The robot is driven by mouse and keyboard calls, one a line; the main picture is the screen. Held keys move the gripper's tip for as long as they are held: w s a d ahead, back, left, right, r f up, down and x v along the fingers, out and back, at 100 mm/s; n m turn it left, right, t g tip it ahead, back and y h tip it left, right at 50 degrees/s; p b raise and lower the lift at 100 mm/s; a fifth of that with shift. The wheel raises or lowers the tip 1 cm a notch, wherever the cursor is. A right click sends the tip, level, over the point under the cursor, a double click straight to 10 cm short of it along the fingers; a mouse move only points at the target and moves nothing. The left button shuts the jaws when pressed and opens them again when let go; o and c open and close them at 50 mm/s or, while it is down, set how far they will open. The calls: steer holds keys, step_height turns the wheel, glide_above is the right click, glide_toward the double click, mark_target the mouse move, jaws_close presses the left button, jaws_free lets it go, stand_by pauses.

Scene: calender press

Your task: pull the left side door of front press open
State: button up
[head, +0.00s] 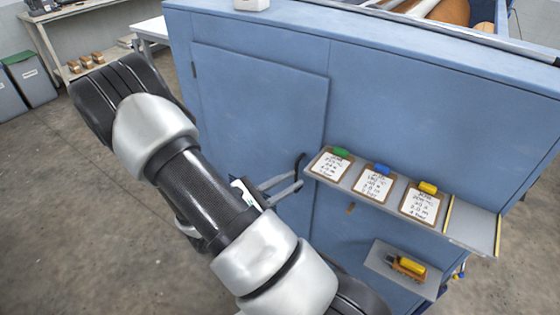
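The front press (400,75) is a large blue cabinet. Its left side door (255,95) is a blue panel with a thin seam along its top and right edges and a small dark hinge at its upper left. The door looks flush with the press; its lower part is hidden by my arm. A dark curved handle (301,159) is near the door's right edge. My gripper (292,183) is at the handle, its two grey fingers apart with a gap between them. I cannot tell whether they touch the handle.
A shelf (469,223) with three clipboards juts from the press just right of my gripper. A lower small shelf (379,259) holds a yellow-and-brown item. A workbench (80,20) and grey bins (33,77) stand far left. The floor (60,200) left of the press is clear.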

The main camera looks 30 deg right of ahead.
mark_target(297, 170)
steer(key=w+a+f+n+t+y+b, duration=0.25)
steer(key=f+n+t, duration=0.6)
steer(key=f, duration=0.45)
steer(key=shift+n+g+h, duration=0.25)
steer(key=shift+n, duration=0.1)
steer(key=x, duration=1.8)
steer(key=shift+w+r+p, duration=0.15)
steer(key=shift+w+p, duration=0.15)
steer(key=shift+p, duration=0.05)
jaws_close()
